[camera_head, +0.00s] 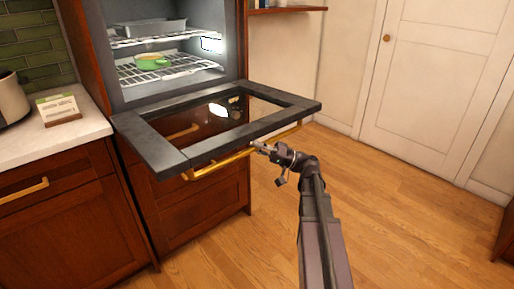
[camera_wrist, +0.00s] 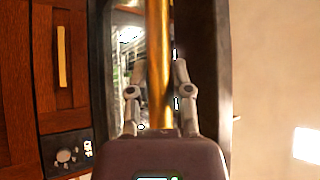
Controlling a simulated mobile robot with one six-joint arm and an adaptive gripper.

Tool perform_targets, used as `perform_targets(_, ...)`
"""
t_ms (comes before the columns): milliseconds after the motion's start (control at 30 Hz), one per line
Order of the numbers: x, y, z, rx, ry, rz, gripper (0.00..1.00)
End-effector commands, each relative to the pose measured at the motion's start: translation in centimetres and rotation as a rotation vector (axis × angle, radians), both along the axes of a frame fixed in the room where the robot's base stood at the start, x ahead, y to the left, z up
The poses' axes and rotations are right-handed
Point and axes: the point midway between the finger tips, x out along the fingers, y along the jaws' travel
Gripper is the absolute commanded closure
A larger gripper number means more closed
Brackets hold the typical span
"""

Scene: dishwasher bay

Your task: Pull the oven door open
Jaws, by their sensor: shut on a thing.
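The oven door (camera_head: 178,159) is a black frame with a glass pane, folded down to about level in the head view. A gold bar handle (camera_head: 225,164) runs along its outer edge. My gripper (camera_head: 262,147) is at the handle, right of its middle. In the wrist view the handle (camera_wrist: 159,50) passes between the two fingers of my gripper (camera_wrist: 160,75), which is shut on it. The oven cavity (camera_head: 165,85) stands open behind the door, with wire racks inside.
A grey tray (camera_head: 150,28) sits on the upper rack and a green item (camera_head: 150,62) on the lower rack. A white counter (camera_head: 45,140) with a small card stand (camera_head: 58,108) is at left. Wooden floor (camera_head: 400,220) is clear at right, before a white door (camera_head: 440,80).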

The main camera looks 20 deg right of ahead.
Motion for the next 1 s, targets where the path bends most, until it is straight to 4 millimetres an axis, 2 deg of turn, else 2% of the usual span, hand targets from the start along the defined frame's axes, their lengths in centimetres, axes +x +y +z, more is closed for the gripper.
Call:
perform_targets(67, 0.0, 0.1, 0.0, -0.001, 0.001, 0.001, 1.0)
perform_targets(100, 0.0, 0.1, 0.0, -0.002, 0.001, 0.002, 0.7)
perform_targets(200, 0.0, 0.1, 0.0, -0.001, 0.0, 0.001, 0.4)
perform_targets(233, 0.0, 0.1, 0.0, -0.001, 0.0, 0.001, 0.38)
perform_targets(667, 0.0, 0.0, 0.1, 0.0, -0.001, 0.001, 0.38)
perform_targets(1000, 0.0, 0.0, 1.7, 0.001, 0.0, 0.0, 0.38)
